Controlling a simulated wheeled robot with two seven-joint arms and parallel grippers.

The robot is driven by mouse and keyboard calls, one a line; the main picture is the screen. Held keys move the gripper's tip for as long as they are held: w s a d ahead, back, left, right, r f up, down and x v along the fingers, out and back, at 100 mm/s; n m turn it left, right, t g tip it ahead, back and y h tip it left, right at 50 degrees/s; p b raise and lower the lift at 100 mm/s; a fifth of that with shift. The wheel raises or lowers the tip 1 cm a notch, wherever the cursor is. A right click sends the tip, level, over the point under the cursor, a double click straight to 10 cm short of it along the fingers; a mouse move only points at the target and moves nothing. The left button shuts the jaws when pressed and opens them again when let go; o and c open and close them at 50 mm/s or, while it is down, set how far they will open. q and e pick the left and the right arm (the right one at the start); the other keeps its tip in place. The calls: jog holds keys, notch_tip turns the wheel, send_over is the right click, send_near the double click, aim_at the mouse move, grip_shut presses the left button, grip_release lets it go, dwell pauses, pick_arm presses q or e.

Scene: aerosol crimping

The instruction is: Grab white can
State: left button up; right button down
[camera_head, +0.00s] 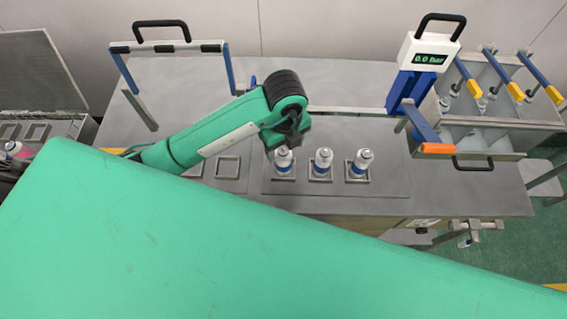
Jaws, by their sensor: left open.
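Three white cans with blue bands stand upright in a row of square holders on the grey workbench: the left can (283,162), the middle can (323,161) and the right can (360,163). My left gripper (284,147) is open at the top of the left can. The gripper covers part of that can's top, and I cannot tell whether the fingers touch it. The middle and right cans stand clear of it. My right gripper is not in view.
Empty square holders (228,167) lie left of the cans. A blue and white gauge device (429,52) reading 0.0 bar stands at the back right, beside a rack with blue and orange levers (515,90). A black-handled frame (165,48) stands at the back left.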

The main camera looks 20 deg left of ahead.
pick_arm(q)
jog(key=shift+f, duration=0.15)
jog(key=f+p, duration=0.1)
jog(key=f, duration=0.1)
jog(key=f+p, duration=0.1)
jog(key=f, duration=0.1)
jog(key=shift+s+a+f+p, duration=0.1)
jog(key=shift+s+a+p, duration=0.15)
jog(key=shift+p, duration=0.1)
jog(key=shift+d+f, duration=0.1)
jog(key=shift+f, duration=0.25)
jog(key=shift+w, duration=0.1)
jog(key=shift+c, duration=0.7)
jog(key=c, duration=1)
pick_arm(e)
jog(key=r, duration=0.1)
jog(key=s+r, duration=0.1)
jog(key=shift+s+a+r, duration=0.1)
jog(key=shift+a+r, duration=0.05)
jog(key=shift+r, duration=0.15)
